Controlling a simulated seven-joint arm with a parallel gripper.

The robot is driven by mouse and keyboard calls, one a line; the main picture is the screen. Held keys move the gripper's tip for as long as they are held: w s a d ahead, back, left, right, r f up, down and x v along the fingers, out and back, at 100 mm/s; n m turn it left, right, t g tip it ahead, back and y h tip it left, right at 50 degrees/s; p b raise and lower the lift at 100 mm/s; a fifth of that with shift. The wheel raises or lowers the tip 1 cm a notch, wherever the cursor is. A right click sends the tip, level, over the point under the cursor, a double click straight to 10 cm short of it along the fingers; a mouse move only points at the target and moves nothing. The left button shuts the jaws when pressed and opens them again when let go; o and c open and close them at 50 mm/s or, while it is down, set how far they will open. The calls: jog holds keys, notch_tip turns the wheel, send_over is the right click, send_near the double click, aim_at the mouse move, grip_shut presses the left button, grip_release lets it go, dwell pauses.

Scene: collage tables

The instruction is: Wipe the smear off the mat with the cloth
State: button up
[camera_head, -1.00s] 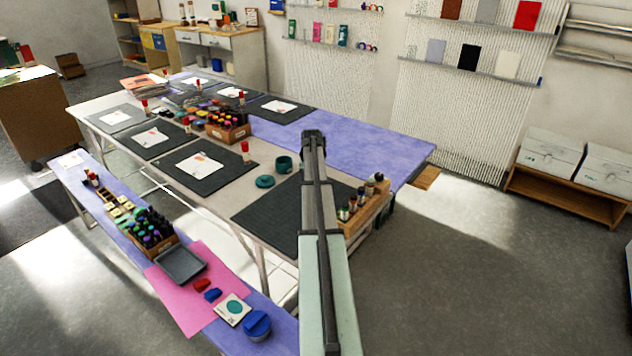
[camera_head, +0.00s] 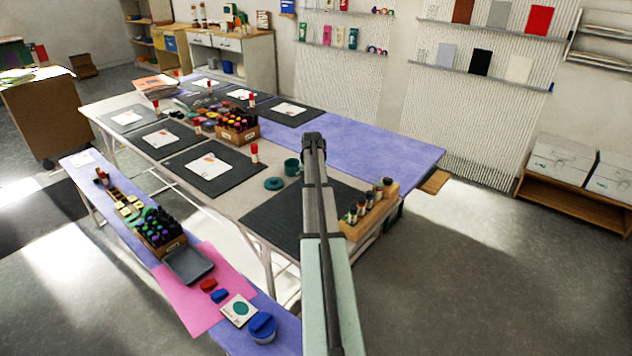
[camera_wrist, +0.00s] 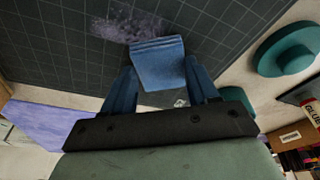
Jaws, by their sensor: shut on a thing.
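In the wrist view, my gripper (camera_wrist: 163,72) is shut on a folded blue cloth (camera_wrist: 158,58), held between its two blue fingers. The cloth is over the dark gridded mat (camera_wrist: 62,45); I cannot tell whether it touches the surface. A pale purple smear (camera_wrist: 125,27) lies on the mat just beyond the cloth, up and to the left in the picture. In the head view, the near mat (camera_head: 268,218) lies at the table's near end. My arm covers part of it and hides the gripper, cloth and smear there.
A wooden rack of bottles (camera_head: 372,212) stands at the mat's right side. A teal lid (camera_head: 274,184) and teal cup (camera_head: 292,168) stand beyond the mat. A lower bench (camera_head: 150,255) with craft items runs along the left.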

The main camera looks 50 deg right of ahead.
jog(key=shift+s, duration=0.15)
jog(key=shift+s, duration=5.4)
jog(key=shift+s+a, duration=0.1)
jog(key=shift+a, duration=0.65)
jog(key=shift+w, duration=4.35)
jog(key=shift+w, duration=0.1)
jog(key=shift+w, duration=1.1)
jog(key=shift+a, duration=0.1)
jog(key=shift+r, duration=0.1)
jog(key=shift+w+d+v, duration=0.1)
jog(key=shift+d+v, duration=0.05)
jog(key=shift+v, duration=0.65)
jog(key=shift+w+d+v, duration=0.1)
jog(key=shift+d+v, duration=0.05)
jog(key=shift+v, duration=0.6)
jog(key=shift+w+d+v, duration=0.1)
jog(key=shift+d+v, duration=0.05)
jog(key=shift+v, duration=0.65)
